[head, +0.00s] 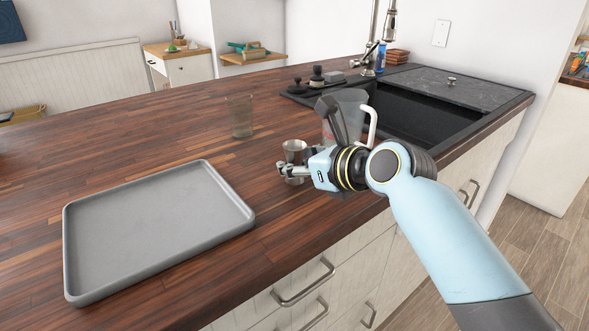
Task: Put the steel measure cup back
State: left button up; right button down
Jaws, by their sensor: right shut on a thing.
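The steel measure cup (294,148) is a small shiny metal cup and stands upright near the counter's front edge. My right gripper (286,171) comes in from the right and is shut on the cup's lower part. I cannot tell whether the cup's base touches the wood, because the fingers cover part of it. My left gripper does not show.
A grey tray (150,225) lies on the wooden counter at the left. A clear glass (240,117) stands behind the cup. A clear jug (345,100) with a white handle stands behind my right wrist, beside the black sink (415,115). Bare wood lies between tray and cup.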

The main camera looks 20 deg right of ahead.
jog(key=shift+f, duration=0.4)
jog(key=shift+r, duration=0.1)
jog(key=c, duration=1.1)
grip_release()
jog(key=shift+c, duration=0.2)
jog(key=p+v, duration=0.2)
jog(key=v, duration=1)
jog(key=shift+r, duration=0.1)
